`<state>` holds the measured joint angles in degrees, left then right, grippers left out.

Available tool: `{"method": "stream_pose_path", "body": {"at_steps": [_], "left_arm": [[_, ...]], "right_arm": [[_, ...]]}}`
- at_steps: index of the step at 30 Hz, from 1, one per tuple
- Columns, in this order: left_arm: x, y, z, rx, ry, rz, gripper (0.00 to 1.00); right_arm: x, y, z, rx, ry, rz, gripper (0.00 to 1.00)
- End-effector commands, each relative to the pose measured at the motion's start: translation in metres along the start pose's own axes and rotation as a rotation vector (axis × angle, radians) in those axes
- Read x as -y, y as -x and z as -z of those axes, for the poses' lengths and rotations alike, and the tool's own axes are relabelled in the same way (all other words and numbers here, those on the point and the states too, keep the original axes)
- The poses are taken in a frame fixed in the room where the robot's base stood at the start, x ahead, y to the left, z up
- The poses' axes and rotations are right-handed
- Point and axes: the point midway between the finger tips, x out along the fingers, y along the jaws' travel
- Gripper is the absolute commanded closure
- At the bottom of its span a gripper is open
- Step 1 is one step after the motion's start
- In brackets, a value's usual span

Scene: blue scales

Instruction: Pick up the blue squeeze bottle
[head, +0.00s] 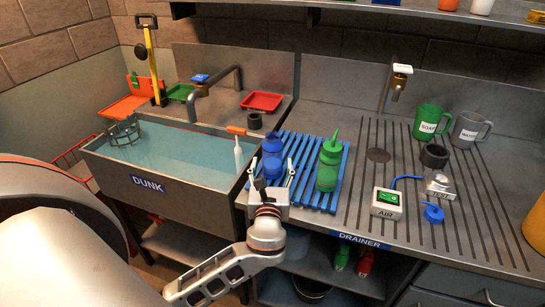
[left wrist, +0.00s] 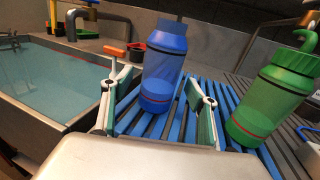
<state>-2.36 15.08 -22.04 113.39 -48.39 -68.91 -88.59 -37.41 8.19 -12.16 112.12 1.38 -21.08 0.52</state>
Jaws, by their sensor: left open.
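The blue squeeze bottle (head: 272,150) stands upright on the left part of the blue slatted rack (head: 318,207). In the left wrist view the bottle (left wrist: 163,70) shows between my two fingers, a little beyond them, with a red line near its base. My left gripper (head: 270,183) is open and empty on the near side of the bottle; its fingers also show in the left wrist view (left wrist: 154,92). Its fingers hide part of the bottle's lower end in the head view. My right gripper is not in view.
A green squeeze bottle (head: 329,165) stands on the rack right of the blue one. The water-filled DUNK sink (head: 160,188) is to the left. The AIR box (head: 387,203), a small blue item (head: 433,213) and mugs (head: 428,122) are on the DRAINER counter.

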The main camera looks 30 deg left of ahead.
Motion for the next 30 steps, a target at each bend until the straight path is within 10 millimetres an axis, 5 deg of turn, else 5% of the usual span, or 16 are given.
{"method": "stream_pose_path", "body": {"at_steps": [6,14,20,30], "left_arm": [[0.0,-0.026,0.0,0.0,0.0,0.0,0.41],[0.0,-0.029,0.001,-0.002,0.001,0.001,0.41],[0.0,-0.028,0.001,-0.002,0.001,0.001,0.86],[0.0,-0.028,-0.001,-0.001,0.001,0.001,0.86]], "right_arm": [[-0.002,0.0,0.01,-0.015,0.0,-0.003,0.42],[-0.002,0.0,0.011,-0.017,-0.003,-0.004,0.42],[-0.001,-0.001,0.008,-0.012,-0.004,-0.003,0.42],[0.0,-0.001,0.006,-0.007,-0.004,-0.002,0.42]]}}
